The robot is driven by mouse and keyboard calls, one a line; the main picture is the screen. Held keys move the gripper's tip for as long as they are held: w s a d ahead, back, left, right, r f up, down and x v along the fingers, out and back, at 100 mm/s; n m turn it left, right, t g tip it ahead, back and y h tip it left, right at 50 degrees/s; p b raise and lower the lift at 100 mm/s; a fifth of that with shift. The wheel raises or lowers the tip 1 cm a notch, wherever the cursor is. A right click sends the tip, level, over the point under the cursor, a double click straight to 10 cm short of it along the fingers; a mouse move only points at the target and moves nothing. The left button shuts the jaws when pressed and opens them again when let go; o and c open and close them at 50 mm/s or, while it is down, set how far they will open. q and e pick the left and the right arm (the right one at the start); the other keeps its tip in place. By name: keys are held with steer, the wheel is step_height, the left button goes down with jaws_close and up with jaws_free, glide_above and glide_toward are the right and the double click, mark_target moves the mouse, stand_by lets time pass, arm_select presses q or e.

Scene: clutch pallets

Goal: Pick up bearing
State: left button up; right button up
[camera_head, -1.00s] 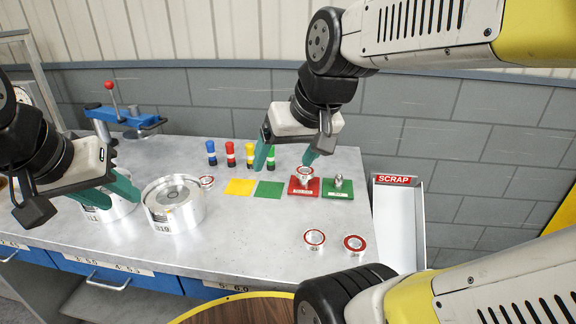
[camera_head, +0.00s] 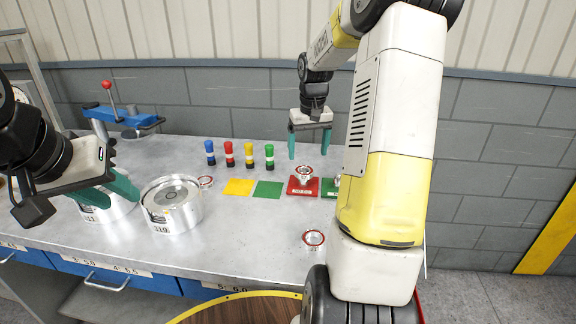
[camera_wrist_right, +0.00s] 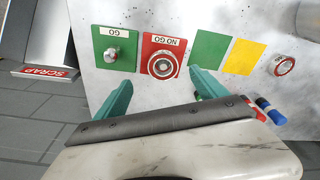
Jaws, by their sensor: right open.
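Bearings are metal rings with red faces. One bearing (camera_head: 304,172) sits on a post on the red NO GO pad (camera_head: 299,191); the right wrist view shows this bearing (camera_wrist_right: 163,65) too. Another bearing (camera_head: 313,239) lies near the table's front edge. A third bearing (camera_head: 206,182) is beside a clutch drum and shows in the right wrist view (camera_wrist_right: 284,66). My right gripper (camera_head: 309,148) is open and empty, above the table near the NO GO pad. My left gripper (camera_head: 112,190) is at a clutch drum on the left; its grip is unclear.
A clutch drum (camera_head: 173,203) stands left on the table. Several coloured pegs (camera_head: 230,153), a yellow pad (camera_head: 239,187) and a green pad (camera_head: 268,190) are in the middle. A GO pad (camera_wrist_right: 114,48) holds a metal part. The SCRAP container (camera_wrist_right: 47,72) is beside the table.

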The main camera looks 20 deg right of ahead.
mark_target(304, 171)
steer(key=f, duration=0.4)
steer(key=w+f, duration=0.1)
steer(key=f, duration=0.1)
steer(key=shift+w+a+f, duration=0.1)
steer(key=shift+a+f, duration=0.1)
steer(key=shift+f, duration=0.2)
steer(key=c, duration=1.6)
jaws_close()
steer(key=shift+r, duration=0.15)
